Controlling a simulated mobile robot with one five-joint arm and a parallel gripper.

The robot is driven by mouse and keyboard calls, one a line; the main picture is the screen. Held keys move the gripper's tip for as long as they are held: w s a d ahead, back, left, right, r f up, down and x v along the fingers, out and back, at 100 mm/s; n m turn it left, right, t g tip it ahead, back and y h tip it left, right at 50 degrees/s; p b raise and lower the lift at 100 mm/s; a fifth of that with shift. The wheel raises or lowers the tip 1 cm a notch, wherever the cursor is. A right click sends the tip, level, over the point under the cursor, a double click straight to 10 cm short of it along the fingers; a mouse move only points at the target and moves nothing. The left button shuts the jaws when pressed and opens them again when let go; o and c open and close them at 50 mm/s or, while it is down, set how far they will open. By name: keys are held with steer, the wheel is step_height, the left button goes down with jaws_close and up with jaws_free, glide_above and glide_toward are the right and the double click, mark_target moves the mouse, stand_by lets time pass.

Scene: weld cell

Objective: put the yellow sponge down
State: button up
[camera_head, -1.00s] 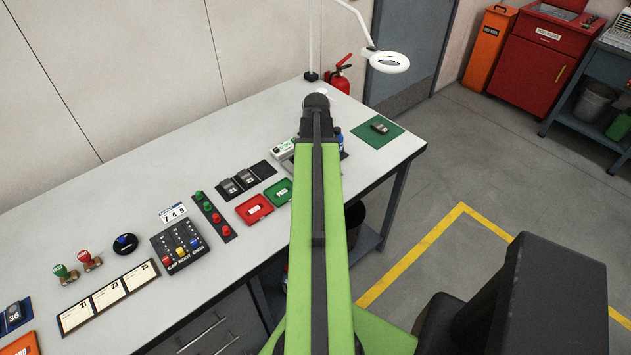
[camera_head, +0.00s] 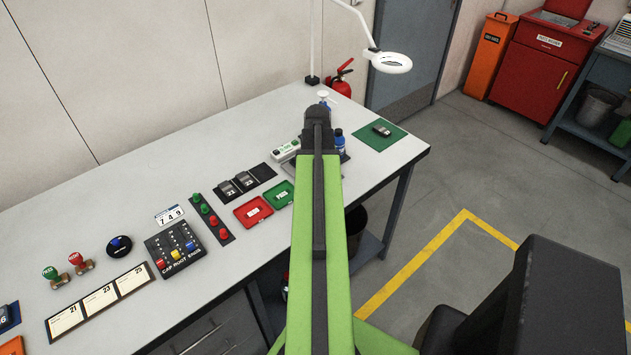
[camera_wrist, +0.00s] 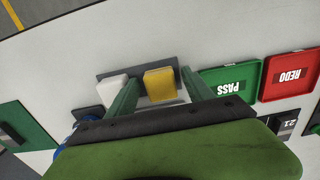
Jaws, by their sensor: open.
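The yellow sponge (camera_wrist: 160,84) shows in the wrist view as a yellow block at a dark grey tray (camera_wrist: 140,70) on the bench. My gripper (camera_wrist: 160,78) is open, with one green finger on each side of the sponge. A gap shows between the sponge and the left finger; the right finger is close to it, and I cannot tell whether they touch. A white block (camera_wrist: 111,88) is beside the left finger. In the head view my arm hides the sponge and gripper.

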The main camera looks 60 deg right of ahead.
step_height(320, 180, up, 12)
steer(key=p, duration=1.2)
steer(key=shift+r, duration=0.2)
steer(key=w+a+n, duration=0.1)
steer(key=w+a, duration=0.8)
steer(key=a, duration=0.3)
steer(key=w+a+n, duration=0.1)
steer(key=w+a, duration=0.9)
steer(key=a, duration=0.3)
steer(key=w+a+n, duration=0.1)
steer(key=w+a, duration=0.2)
steer(key=a, duration=2.2)
steer(key=shift+a+n, duration=0.3)
steer(key=shift+a, duration=0.05)
